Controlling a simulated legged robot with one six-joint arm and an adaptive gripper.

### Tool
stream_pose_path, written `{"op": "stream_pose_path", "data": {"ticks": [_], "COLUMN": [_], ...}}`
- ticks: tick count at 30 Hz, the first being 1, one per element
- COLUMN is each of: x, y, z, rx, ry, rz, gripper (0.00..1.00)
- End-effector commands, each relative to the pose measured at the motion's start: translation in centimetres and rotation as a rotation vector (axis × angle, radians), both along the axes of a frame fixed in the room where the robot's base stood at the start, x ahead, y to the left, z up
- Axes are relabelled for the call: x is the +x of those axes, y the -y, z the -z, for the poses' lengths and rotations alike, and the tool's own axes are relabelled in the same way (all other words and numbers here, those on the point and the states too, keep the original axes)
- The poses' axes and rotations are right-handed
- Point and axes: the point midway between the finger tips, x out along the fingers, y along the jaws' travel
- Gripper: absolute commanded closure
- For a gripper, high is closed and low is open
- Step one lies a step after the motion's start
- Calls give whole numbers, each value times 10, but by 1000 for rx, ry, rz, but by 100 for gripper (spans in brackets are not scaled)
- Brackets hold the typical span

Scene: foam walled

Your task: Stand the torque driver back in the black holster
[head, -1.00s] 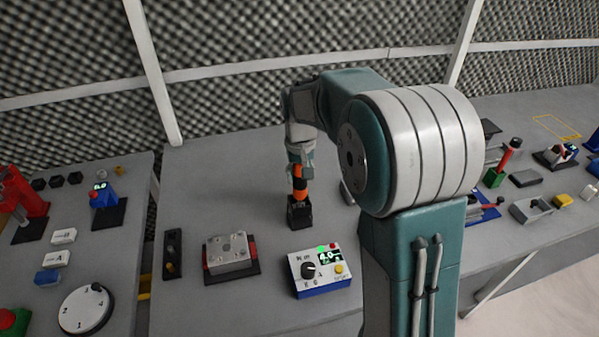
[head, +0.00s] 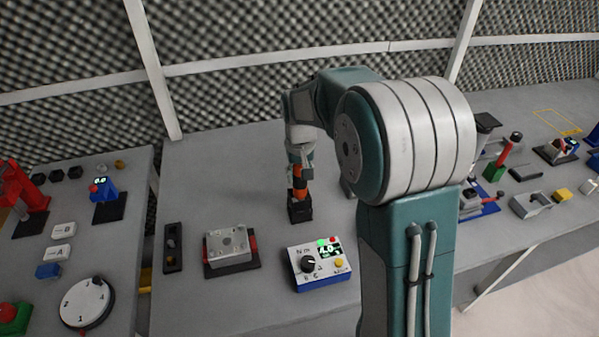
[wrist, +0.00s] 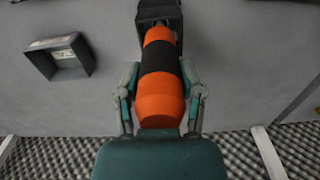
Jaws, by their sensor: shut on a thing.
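The torque driver is orange with a black band; in the head view its orange body (head: 300,184) stands upright under my gripper (head: 300,165). It also shows large in the wrist view (wrist: 160,85), between the fingers of my gripper (wrist: 162,90). My gripper is shut on it. The black holster (head: 299,211) stands on the table directly below the driver, and in the wrist view the holster (wrist: 159,12) is at the driver's far end. The driver's lower end is at the holster's mouth; how deep it sits inside is hidden.
A blue and white control box (head: 320,267) with a dial and a lit display stands in front of the holster. A grey metal block on a black base (head: 230,247) is to its left. The table behind the holster is clear.

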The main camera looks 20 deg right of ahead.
Motion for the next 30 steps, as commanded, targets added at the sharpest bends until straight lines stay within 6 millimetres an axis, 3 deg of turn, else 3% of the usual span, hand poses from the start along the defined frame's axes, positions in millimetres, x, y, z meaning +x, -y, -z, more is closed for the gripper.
{"op": "stream_pose_path", "data": {"ticks": [22, 23, 25, 26, 30], "x": [0, 0, 0, 0, 0], "y": [0, 0, 0, 0, 0], "z": [15, 15, 15, 15, 15], "rx": [0, 0, 0, 0, 0], "ry": [1, 1, 1, 1, 1], "rz": [0, 0, 0, 0, 0], "gripper": [100, 45, 14, 9, 9]}}
